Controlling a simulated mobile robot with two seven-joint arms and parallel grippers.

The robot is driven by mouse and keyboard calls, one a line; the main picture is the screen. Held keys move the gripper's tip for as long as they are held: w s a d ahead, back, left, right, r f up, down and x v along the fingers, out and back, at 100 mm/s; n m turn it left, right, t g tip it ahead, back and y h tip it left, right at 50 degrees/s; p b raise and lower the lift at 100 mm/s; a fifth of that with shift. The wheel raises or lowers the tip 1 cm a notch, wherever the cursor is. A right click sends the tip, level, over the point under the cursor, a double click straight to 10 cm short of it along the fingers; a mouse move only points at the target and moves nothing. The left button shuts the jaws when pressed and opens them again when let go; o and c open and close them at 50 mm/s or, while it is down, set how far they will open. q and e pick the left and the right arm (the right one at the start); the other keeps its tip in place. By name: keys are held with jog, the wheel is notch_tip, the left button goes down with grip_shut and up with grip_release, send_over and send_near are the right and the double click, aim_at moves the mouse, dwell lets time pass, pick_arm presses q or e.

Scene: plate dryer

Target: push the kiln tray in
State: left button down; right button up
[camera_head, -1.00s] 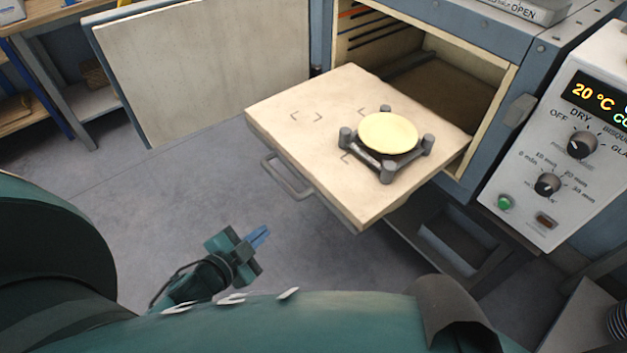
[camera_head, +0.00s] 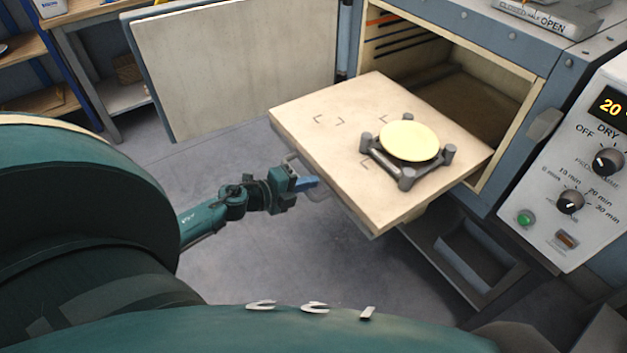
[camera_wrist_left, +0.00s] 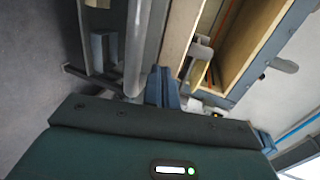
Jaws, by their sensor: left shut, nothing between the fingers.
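The kiln tray (camera_head: 300,110) is a pale flat slab pulled out of the kiln opening, with a metal bar handle (camera_head: 291,160) on its front edge. A dark stand with several posts (camera_head: 407,172) sits on it and carries a round yellow plate (camera_head: 410,141). My left gripper (camera_head: 312,182) is shut and empty, at the tray's front edge beside the handle. Whether it touches the handle I cannot tell. In the left wrist view its blue fingertips (camera_wrist_left: 162,85) are together near the grey handle bar (camera_wrist_left: 137,50). My right gripper is not in view.
The kiln chamber (camera_head: 455,85) is open, with its door (camera_head: 235,75) swung out to the left. A control panel (camera_head: 575,175) with knobs stands at the right. Shelving (camera_head: 80,50) is at the far left. The floor (camera_head: 265,245) before the tray is clear.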

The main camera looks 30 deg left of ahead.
pick_arm(q)
jog(key=shift+x, duration=0.9)
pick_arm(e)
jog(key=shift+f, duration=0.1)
pick_arm(q)
jog(key=shift+d, duration=0.1)
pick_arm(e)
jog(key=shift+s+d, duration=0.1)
